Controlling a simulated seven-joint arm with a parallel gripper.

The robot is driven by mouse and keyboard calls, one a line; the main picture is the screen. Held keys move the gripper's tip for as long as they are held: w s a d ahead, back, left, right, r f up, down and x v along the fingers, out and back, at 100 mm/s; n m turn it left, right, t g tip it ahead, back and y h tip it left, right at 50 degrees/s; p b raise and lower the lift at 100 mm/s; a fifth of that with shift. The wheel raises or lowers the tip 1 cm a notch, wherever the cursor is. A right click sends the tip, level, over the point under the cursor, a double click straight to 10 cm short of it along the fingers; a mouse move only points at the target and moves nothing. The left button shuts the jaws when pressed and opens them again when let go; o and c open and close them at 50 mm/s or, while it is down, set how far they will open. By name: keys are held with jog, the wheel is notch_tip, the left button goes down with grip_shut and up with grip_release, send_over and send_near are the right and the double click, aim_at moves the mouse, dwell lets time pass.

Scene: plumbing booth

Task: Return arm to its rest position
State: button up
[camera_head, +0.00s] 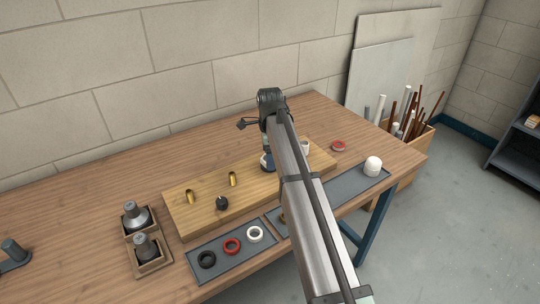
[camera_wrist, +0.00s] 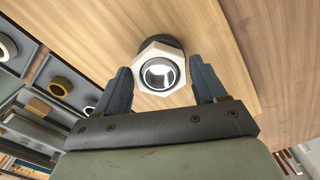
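My arm reaches over the workbench (camera_head: 90,185) in the head view, its elbow raised above the back of the wooden board (camera_head: 205,213). My gripper is mostly hidden behind the arm there. In the wrist view my gripper (camera_wrist: 162,85) has its two dark fingers apart. A white hex nut (camera_wrist: 146,48) around a metal ring (camera_wrist: 160,73) shows between and beyond the fingertips, with a black part behind it. I see gaps between the fingers and the nut. The nut appears to be on the wooden board, and nothing is visibly held.
Grey trays (camera_head: 232,262) hold black, red and white rings and a white cap (camera_head: 373,166). A red ring (camera_head: 338,146) lies on the bench. Grey fittings (camera_head: 135,216) stand in a wooden holder at left.

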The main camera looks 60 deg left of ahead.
jog(key=o, duration=0.5)
dwell(0.7)
jog(key=shift+r, duration=2.55)
